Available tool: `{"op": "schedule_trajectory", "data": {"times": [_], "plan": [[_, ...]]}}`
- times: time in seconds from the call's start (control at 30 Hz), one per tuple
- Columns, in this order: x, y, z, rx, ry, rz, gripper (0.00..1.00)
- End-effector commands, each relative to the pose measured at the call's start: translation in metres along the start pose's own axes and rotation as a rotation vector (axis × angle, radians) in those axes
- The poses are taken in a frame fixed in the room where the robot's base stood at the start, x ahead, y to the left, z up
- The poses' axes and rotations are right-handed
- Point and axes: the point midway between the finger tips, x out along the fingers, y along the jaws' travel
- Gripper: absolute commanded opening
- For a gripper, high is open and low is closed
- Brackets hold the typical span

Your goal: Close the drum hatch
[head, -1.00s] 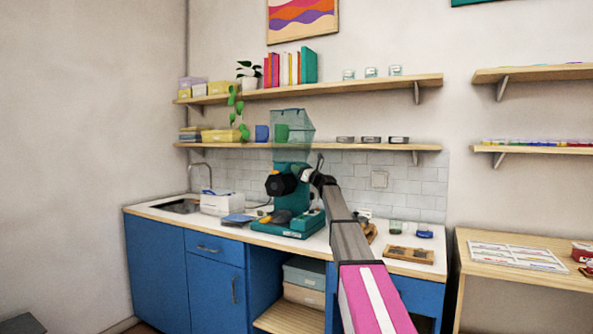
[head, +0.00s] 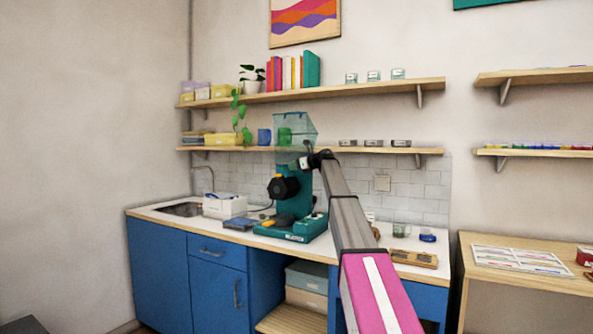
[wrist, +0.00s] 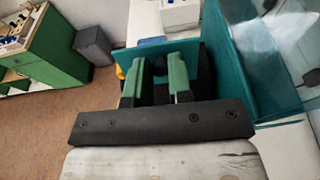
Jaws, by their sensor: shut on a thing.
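The teal machine (head: 297,205) stands on the counter with a black round drum part (head: 283,188) on its front and a clear hopper (head: 296,129) on top. My gripper (head: 299,164) is at the machine's upper body, just under the hopper. In the wrist view, the green-padded fingers of my gripper (wrist: 160,78) are close together around a dark part, which seems to belong to the drum hatch. Teal panels of the machine (wrist: 265,65) surround it. The fingers hide most of the held part, and I cannot tell how far the hatch stands open.
A white box (head: 224,206) and a blue flat item (head: 240,223) lie left of the machine. A glass jar (head: 401,230) and a wooden tray (head: 414,258) lie to the right. The lower shelf (head: 370,150) runs close behind the hopper.

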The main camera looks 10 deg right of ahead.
Motion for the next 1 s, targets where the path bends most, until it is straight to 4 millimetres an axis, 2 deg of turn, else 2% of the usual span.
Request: {"op": "schedule_trajectory", "data": {"times": [0.33, 1.0], "plan": [[0.019, -0.002, 0.013, -0.001, 0.330, 0.001, 0.00], [0.057, -0.002, 0.013, -0.002, 0.965, 0.001, 0.00]]}}
